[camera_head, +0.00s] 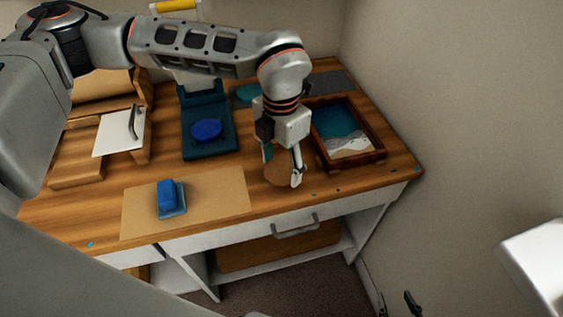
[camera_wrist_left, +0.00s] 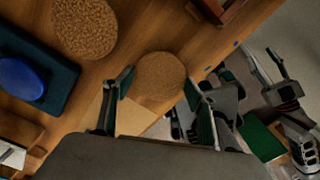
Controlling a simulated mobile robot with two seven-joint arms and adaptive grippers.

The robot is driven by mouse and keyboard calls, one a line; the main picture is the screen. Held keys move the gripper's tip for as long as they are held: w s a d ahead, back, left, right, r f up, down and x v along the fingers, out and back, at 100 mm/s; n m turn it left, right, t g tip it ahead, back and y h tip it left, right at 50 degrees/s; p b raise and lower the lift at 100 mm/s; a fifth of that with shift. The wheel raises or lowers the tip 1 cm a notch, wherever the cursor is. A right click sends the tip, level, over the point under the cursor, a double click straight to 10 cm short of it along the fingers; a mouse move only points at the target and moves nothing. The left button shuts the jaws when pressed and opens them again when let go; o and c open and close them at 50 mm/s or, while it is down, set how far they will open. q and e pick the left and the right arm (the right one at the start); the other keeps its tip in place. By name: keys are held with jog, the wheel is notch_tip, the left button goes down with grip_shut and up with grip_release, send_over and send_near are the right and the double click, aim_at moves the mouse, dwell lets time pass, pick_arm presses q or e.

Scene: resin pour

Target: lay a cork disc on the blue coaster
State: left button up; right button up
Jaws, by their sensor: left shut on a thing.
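My left gripper (camera_head: 283,168) is shut on a tan cork disc (camera_head: 284,174), held above the bench near its front edge. The left wrist view shows the disc (camera_wrist_left: 160,77) between the fingers. Another cork disc (camera_wrist_left: 85,27) shows in that view, partly cut off at the top; in the head view the gripper seems to hide it. The round blue coaster (camera_head: 207,129) sits on a dark teal platform (camera_head: 224,147), left of my left gripper; it also shows in the left wrist view (camera_wrist_left: 21,78). My right gripper (camera_head: 398,303) is at the bottom edge, partly cut off, fingertips apart and empty.
A wooden-framed tray (camera_head: 371,153) with a sea picture stands right of my left gripper. A teal disc (camera_head: 248,92) lies behind. A blue block (camera_head: 167,196) sits on the brown mat (camera_head: 217,192) at front left. A wall bounds the bench on the right.

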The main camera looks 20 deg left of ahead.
aim_at(281, 170)
pick_arm(q)
jog(key=o, duration=0.8)
jog(key=shift+f, duration=0.1)
notch_tip(281, 170, up, 12)
jog(key=shift+r+p, duration=0.15)
jog(key=shift+p, duration=0.4)
